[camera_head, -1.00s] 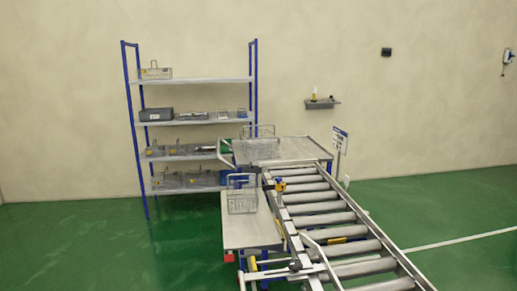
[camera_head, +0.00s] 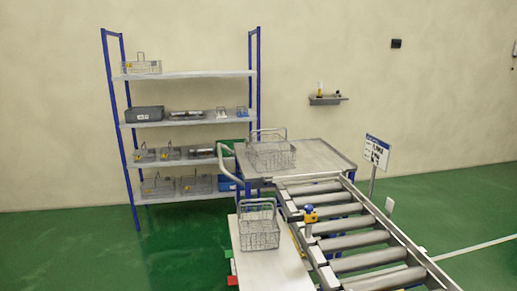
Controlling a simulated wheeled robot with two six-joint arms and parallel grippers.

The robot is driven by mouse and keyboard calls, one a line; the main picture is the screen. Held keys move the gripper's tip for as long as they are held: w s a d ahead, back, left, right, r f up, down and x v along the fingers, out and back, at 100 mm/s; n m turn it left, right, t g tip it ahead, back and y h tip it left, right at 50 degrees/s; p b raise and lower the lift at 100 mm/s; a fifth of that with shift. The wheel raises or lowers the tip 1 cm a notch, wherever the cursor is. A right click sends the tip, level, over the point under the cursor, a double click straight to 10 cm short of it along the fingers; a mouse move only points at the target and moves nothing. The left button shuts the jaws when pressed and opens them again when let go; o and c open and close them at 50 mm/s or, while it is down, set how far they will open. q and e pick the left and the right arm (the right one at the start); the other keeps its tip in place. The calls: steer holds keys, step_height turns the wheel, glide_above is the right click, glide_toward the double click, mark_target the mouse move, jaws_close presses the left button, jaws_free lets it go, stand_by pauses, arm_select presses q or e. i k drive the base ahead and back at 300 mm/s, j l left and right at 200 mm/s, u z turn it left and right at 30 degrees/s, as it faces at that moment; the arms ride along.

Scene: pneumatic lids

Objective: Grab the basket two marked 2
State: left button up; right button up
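Two wire baskets stand upright near the conveyor. One wire basket (camera_head: 259,234) stands on the pale bench in front, left of the rollers, with its handle up. The other wire basket (camera_head: 271,155) stands farther back on the grey cart top, handle up. I cannot read a number 2 on either one. More small wire baskets sit on the shelf rack, such as one on the top shelf (camera_head: 142,67) with a yellow tag and one on the bottom shelf (camera_head: 158,189). Neither of my grippers is in view.
A roller conveyor (camera_head: 349,240) runs from the cart toward the lower right. The blue-post shelf rack (camera_head: 190,74) stands against the wall. A sign on a post (camera_head: 377,150) stands right of the conveyor. Green floor (camera_head: 180,250) is open at the left.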

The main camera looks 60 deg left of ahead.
mark_target(269, 145)
steer(key=i+j, duration=0.1)
steer(key=j, duration=1.15)
steer(key=i+j, duration=0.15)
steer(key=j, duration=1.15)
steer(key=i, duration=0.05)
